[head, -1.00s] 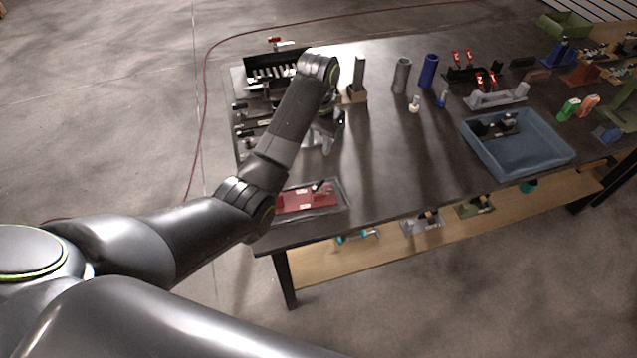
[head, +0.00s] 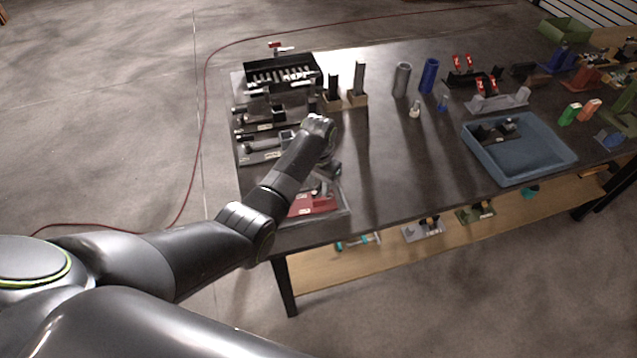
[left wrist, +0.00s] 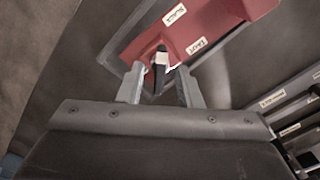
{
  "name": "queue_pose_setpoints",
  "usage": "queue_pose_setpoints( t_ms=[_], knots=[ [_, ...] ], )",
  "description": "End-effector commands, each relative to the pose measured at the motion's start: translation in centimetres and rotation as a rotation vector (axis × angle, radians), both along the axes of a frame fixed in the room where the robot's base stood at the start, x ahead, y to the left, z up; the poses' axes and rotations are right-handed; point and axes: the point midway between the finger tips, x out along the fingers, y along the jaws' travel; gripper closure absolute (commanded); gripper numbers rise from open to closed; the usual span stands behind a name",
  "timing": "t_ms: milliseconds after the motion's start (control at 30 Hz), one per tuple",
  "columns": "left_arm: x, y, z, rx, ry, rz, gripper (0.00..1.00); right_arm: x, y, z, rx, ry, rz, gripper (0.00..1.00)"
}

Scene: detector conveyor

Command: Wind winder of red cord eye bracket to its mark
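The red cord eye bracket (head: 313,205) sits in a grey tray (head: 345,212) at the table's near left corner. The left wrist view shows the red bracket (left wrist: 205,28) with two small white labels. A dark upright piece with a pale block, apparently the winder (left wrist: 160,62), stands at the bracket's edge. My left gripper (left wrist: 160,90) is open, its two grey fingers apart either side of the winder's line; I cannot tell whether they touch it. In the head view my left gripper (head: 325,180) hangs over the bracket and partly hides it. My right gripper is out of view.
A black rack (head: 285,70) and several dark fixtures stand behind on the table's left. Wooden-based posts (head: 357,98), a grey cylinder (head: 401,80) and a blue cylinder (head: 428,76) stand farther back. A blue bin (head: 540,150) is at right. The middle tabletop is clear.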

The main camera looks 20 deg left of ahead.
Motion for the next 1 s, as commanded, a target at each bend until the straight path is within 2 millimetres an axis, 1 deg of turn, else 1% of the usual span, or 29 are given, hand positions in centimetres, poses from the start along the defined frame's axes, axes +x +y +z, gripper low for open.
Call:
queue_pose_setpoints(
  t_ms=[267, 300, 533, 833, 1000],
  knots=[
    [0.01, -0.02, -0.18, 0.0, -0.001, 0.0, 0.68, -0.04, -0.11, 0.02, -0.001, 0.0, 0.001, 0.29],
    [0.01, -0.02, -0.18, 0.0, -0.001, 0.0, 0.7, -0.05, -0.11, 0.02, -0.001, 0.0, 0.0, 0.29],
    [0.01, -0.01, -0.16, 0.0, -0.001, 0.0, 1.0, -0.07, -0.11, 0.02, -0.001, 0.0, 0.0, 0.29],
    [0.02, -0.02, -0.09, 0.0, -0.001, -0.012, 1.0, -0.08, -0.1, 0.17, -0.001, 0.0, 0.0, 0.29],
    [0.02, -0.02, 0.02, 0.0, 0.0, -0.067, 1.0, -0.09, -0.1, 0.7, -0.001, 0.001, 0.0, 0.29]
  ],
)
